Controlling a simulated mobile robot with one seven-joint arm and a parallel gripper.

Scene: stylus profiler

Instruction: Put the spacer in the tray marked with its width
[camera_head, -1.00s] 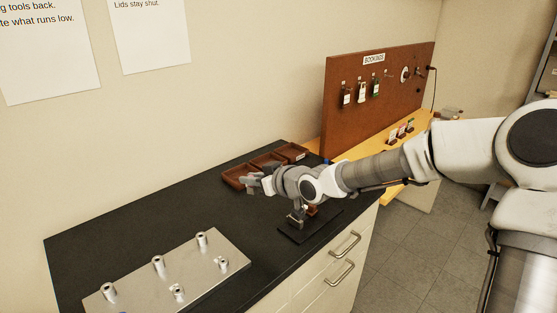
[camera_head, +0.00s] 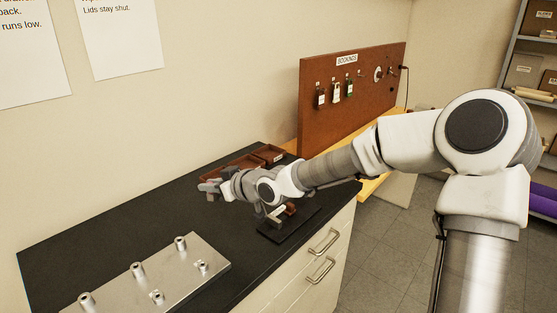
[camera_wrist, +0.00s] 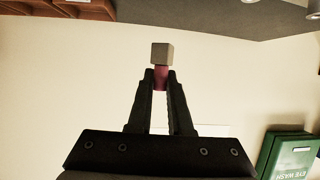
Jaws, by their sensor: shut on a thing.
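My gripper (camera_wrist: 162,76) is shut on a small part in the wrist view. The part has a grey block (camera_wrist: 162,52) at its outer end and a dull red section (camera_wrist: 161,78) between the fingertips. I take it for the spacer; no width can be read on it. In the head view my gripper (camera_head: 207,189) is above the black bench, just left of the brown trays (camera_head: 269,154). My arm and gripper partly hide the trays. They also show at the upper left of the wrist view (camera_wrist: 40,6). Their markings are too small to read.
A small instrument on a dark base (camera_head: 287,226) stands below my forearm. A silver plate with several posts (camera_head: 190,262) lies at the bench's front left. A brown board (camera_head: 385,92) stands behind. A green eye wash box (camera_wrist: 287,158) shows in the wrist view.

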